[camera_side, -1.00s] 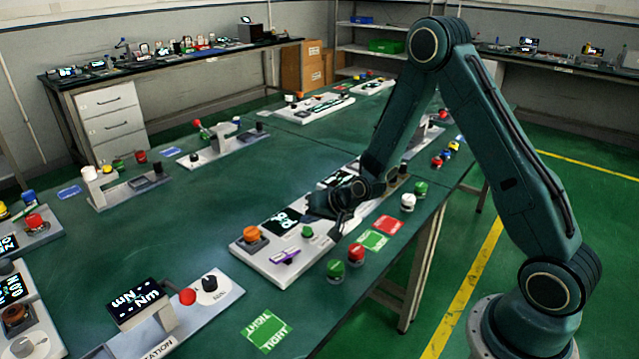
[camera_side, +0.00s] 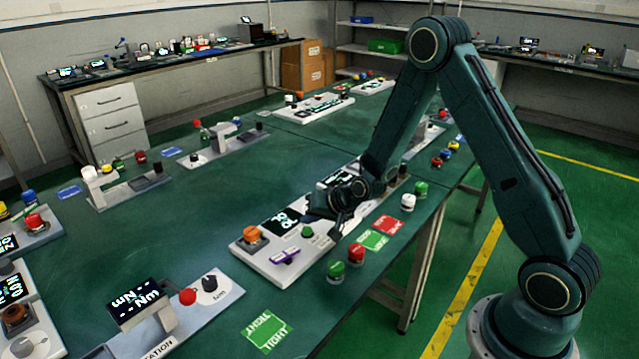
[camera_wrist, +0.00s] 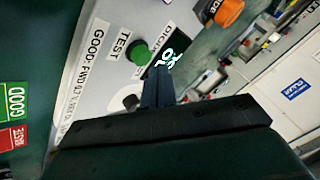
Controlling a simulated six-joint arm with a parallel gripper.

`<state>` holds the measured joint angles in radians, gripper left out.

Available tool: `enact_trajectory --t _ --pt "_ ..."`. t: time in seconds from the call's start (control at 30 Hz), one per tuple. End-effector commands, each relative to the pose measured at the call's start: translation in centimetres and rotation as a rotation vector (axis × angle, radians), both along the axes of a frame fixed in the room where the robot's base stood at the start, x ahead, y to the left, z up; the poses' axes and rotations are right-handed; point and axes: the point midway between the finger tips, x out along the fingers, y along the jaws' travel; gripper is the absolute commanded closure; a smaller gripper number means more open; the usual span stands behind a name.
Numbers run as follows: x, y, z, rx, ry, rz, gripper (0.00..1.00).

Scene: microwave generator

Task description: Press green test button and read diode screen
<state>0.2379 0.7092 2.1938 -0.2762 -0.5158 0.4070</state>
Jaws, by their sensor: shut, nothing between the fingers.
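The green test button (camera_side: 307,231) sits on the white panel (camera_side: 290,268), between the orange knob and my gripper. In the wrist view the green button (camera_wrist: 138,53) is beside the TEST label, just beyond and left of my fingertips. The black diode screen (camera_side: 281,220) shows bright characters; in the wrist view the lit screen (camera_wrist: 170,58) is partly hidden by my fingers, and I cannot read it surely. My gripper (camera_side: 338,232) is shut and empty, near the button on its right side. In the wrist view my gripper (camera_wrist: 156,72) appears apart from the button.
The orange knob (camera_side: 252,236) and a purple part (camera_side: 287,257) are on the panel. A green cap (camera_side: 336,270), a red cap (camera_side: 356,254), a green card (camera_side: 373,240) and a red card (camera_side: 389,224) lie along the table's right side.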

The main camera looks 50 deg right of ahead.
Motion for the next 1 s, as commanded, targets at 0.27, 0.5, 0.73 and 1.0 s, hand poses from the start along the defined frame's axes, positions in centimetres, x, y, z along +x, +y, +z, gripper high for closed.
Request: enact_trajectory --t 0.27,0.5,0.73,1.0 --pt "0.0 0.0 0.0 0.0 0.0 0.0 1.0" --pt "0.0 0.0 0.0 0.0 0.0 0.0 1.0" --pt "-0.02 0.01 -0.31 0.0 0.001 0.0 1.0" --pt "0.01 0.0 -0.84 0.0 0.0 0.0 1.0"
